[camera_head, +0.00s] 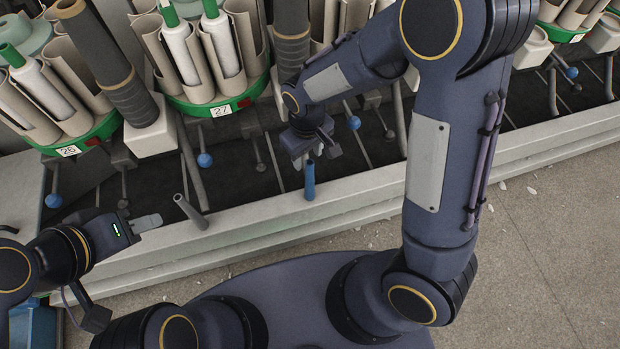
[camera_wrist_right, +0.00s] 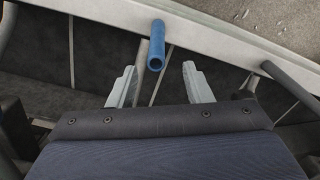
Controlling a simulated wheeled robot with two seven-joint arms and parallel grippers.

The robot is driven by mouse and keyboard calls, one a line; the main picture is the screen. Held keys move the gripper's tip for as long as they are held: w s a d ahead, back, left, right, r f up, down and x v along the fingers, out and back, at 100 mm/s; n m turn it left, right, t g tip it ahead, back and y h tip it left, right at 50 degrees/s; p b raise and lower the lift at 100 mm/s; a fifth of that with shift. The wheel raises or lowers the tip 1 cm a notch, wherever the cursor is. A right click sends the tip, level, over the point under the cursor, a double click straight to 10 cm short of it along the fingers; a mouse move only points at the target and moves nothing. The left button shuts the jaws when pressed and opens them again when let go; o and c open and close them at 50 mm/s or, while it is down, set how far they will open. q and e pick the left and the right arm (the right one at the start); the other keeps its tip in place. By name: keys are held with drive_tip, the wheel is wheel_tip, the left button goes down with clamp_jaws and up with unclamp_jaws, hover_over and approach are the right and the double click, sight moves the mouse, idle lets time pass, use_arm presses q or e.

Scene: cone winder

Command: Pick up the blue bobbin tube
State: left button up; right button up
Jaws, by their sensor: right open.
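The blue bobbin tube (camera_head: 309,180) stands upright at the machine's front ledge, in the middle of the head view. In the right wrist view the blue bobbin tube (camera_wrist_right: 157,45) is seen from its open end, between and just beyond the fingertips. My right gripper (camera_head: 314,153) hangs just above the tube in the head view. In the right wrist view my right gripper (camera_wrist_right: 159,70) is open and empty, one finger on each side of the tube's line. My left gripper (camera_head: 148,222) is at the lower left, away from the tube; its finger gap is not clear.
A grey tube (camera_head: 190,212) leans at the ledge left of the blue one. The pale front ledge (camera_head: 270,222) runs across the machine. Green-based can units numbered 26 and 27 (camera_head: 220,110) and levers with blue knobs (camera_head: 205,160) stand behind. Concrete floor (camera_head: 550,240) is open at the right.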

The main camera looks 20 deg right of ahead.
sight(310, 169)
drive_tip(key=f+b, duration=0.1)
drive_tip(key=f, duration=0.1)
drive_tip(key=f+b, duration=0.1)
drive_tip(key=f, duration=0.4)
drive_tip(key=shift+d+b, duration=0.3)
drive_tip(key=shift+b, duration=0.1)
drive_tip(key=shift+r, duration=0.1)
clamp_jaws()
